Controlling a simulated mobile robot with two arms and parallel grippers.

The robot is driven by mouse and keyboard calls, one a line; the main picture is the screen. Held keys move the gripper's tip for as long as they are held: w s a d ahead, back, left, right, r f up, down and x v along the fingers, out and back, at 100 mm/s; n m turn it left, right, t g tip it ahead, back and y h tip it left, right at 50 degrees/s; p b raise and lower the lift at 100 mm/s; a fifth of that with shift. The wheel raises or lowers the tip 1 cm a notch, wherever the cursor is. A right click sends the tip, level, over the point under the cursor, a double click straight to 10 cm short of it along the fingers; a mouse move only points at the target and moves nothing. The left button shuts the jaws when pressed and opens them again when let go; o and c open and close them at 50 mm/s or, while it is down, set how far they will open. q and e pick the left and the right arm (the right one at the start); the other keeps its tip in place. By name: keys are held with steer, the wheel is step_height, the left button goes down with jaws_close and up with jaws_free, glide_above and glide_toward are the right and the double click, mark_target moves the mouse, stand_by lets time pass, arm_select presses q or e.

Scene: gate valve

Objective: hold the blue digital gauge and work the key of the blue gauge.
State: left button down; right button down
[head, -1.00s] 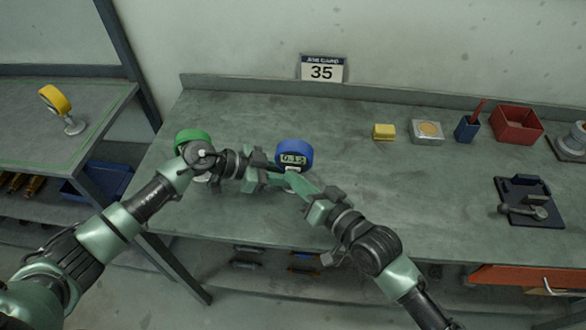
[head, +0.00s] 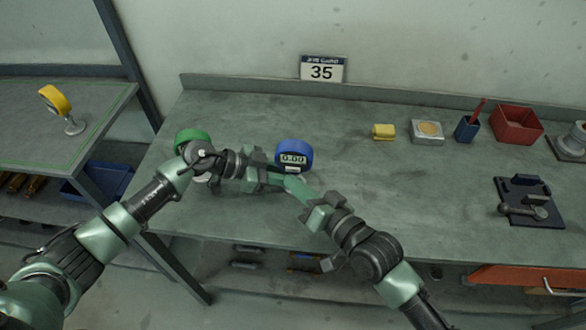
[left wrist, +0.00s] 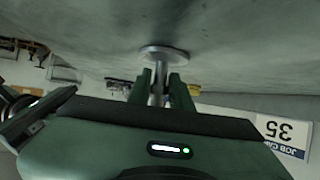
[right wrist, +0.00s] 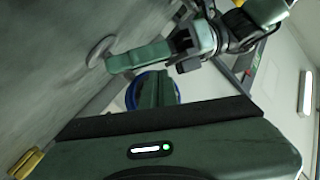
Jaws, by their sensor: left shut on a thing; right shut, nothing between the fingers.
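The blue digital gauge (head: 294,151) stands upright near the middle of the bench, its display reading 0.00. A pale key (head: 292,168) shows below the display. My left gripper (head: 282,180) comes in from the left and is shut on the gauge's stem. The left wrist view shows the stem (left wrist: 160,78) between its fingers and the round foot (left wrist: 163,52) beyond. My right gripper (head: 290,182) is shut and empty, its tips just in front of the gauge's lower front. In the right wrist view its fingers (right wrist: 155,88) hide much of the blue gauge (right wrist: 172,90); contact cannot be told.
A green gauge (head: 190,138) stands behind my left arm. A yellow gauge (head: 55,99) is on the left table. A yellow block (head: 383,132), a blue cup (head: 467,129), a red bin (head: 517,123) and a dark fixture (head: 528,202) lie right. The bench's centre right is clear.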

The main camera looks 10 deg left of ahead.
steer(key=shift+s, duration=2.5)
arm_select(q)
steer(key=c, duration=1.2)
jaws_free()
